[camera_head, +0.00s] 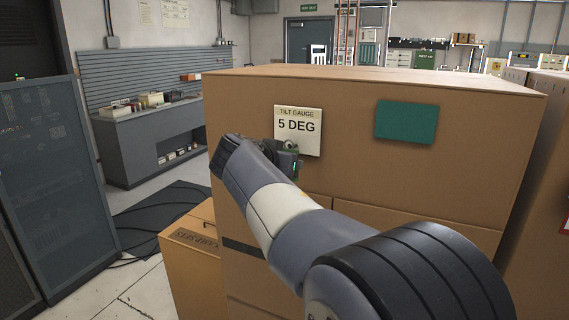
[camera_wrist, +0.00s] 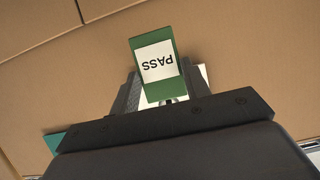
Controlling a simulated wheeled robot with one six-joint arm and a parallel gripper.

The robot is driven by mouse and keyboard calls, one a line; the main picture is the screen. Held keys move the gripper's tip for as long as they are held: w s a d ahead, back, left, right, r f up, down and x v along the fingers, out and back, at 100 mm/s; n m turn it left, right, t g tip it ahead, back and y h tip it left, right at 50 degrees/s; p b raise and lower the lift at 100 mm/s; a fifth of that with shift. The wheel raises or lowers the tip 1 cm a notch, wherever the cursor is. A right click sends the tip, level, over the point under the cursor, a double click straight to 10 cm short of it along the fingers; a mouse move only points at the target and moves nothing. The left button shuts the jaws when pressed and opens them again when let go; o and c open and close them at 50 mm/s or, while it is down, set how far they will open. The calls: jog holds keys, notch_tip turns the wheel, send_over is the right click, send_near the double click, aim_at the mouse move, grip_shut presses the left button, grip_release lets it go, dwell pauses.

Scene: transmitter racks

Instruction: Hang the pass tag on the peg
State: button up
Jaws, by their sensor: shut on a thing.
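The pass tag (camera_wrist: 158,66) is a green plate with a white label reading PASS, upside down in the wrist view. My gripper (camera_wrist: 165,92) is shut on it, with dark fingers on either side of its lower part. In the head view my gripper (camera_head: 288,160) is small and partly behind my arm, just below the white tilt gauge card (camera_head: 298,128) on the front of a large cardboard stack (camera_head: 462,140). The tag cannot be made out clearly there. I cannot make out the peg in either view.
A teal panel (camera_head: 406,122) is on the stack face, right of the card. A lower carton (camera_head: 190,262) stands at the stack's left. A dark rack (camera_head: 45,180) and a grey bench (camera_head: 165,145) are further left, with cables on the floor mat (camera_head: 165,212).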

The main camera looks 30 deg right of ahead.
jog(key=shift+f, duration=0.1)
jog(key=shift+w+d+f+b, duration=0.1)
jog(key=shift+d+f+b, duration=0.15)
jog(key=shift+b, duration=0.35)
jog(key=shift+f, duration=0.15)
jog(key=shift+w+d+f, duration=0.1)
jog(key=shift+w+d, duration=0.05)
jog(key=shift+w, duration=0.05)
jog(key=shift+w+d+b, duration=0.3)
jog(key=shift+d+b, duration=0.05)
jog(key=shift+b, duration=0.05)
jog(key=shift+d+f+b, duration=0.1)
jog(key=shift+f+b, duration=0.05)
jog(key=shift+b, duration=0.3)
dwell(0.4)
